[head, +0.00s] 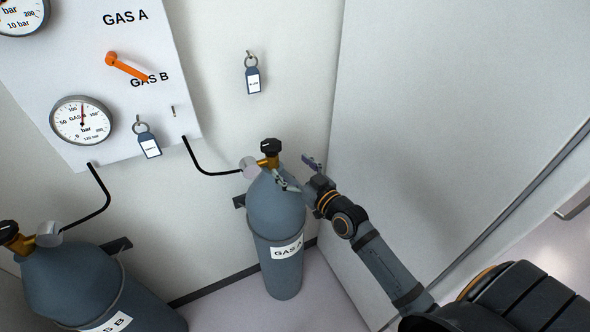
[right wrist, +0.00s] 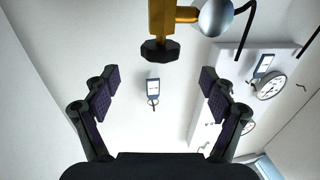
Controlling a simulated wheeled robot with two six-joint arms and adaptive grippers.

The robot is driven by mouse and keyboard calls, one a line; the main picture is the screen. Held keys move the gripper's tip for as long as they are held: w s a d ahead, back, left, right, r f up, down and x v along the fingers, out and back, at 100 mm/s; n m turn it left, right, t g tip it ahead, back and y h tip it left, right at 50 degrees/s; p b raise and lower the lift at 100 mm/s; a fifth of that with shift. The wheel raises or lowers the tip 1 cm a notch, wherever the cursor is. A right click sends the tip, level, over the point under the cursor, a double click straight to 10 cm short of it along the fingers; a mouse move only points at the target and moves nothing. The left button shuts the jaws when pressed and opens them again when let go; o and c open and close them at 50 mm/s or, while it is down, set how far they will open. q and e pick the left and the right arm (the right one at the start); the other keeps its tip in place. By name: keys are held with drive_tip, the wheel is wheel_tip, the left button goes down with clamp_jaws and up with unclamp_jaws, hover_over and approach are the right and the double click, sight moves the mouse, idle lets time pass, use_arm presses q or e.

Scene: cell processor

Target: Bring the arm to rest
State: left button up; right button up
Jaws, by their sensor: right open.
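My right gripper (head: 299,173) is open and empty beside the upper right of the GAS A cylinder (head: 276,215) in the head view. In the right wrist view its two fingers (right wrist: 160,92) stand wide apart with nothing between them. The cylinder's brass valve with a black knob (head: 270,148) is just left of the gripper. The knob (right wrist: 160,50) also shows beyond the fingertips at the top of the right wrist view. I cannot tell from the head view whether a finger touches the cylinder. My left gripper is not in view.
The GAS B cylinder (head: 75,285) stands at the lower left. A white panel (head: 150,55) carries gauges and an orange lever (head: 126,67) pointing to GAS B. A tag (head: 252,80) hangs on the wall. A large pale wall panel (head: 430,120) is close on the right.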

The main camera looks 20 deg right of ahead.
drive_tip(key=shift+v, duration=0.85)
drive_tip(key=s+d+f+m+g+h, duration=0.1)
drive_tip(key=d+f+g, duration=0.15)
drive_tip(key=f, duration=0.65)
drive_tip(key=d+f+g+h, duration=0.1)
drive_tip(key=d+f+h, duration=0.15)
drive_tip(key=f, duration=0.75)
drive_tip(key=s+d+f+m+g, duration=0.1)
drive_tip(key=s+d+f+g, duration=0.1)
drive_tip(key=s+f, duration=0.5)
drive_tip(key=s+d+f+g, duration=0.1)
drive_tip(key=s+f+g, duration=0.2)
drive_tip(key=f, duration=0.8)
drive_tip(key=s+a+f+g, duration=0.1)
drive_tip(key=s+f+g, duration=0.1)
drive_tip(key=s+f, duration=0.5)
drive_tip(key=s+a+f+g, duration=0.1)
drive_tip(key=s+f+g, duration=0.2)
drive_tip(key=s, duration=1.2)
drive_tip(key=s+a+f+g+h, duration=0.1)
drive_tip(key=s+f+g, duration=0.2)
drive_tip(key=s+f, duration=0.7)
drive_tip(key=shift+s+a+f, duration=0.2)
drive_tip(key=shift+s+f, duration=0.1)
drive_tip(key=shift+s, duration=0.1)
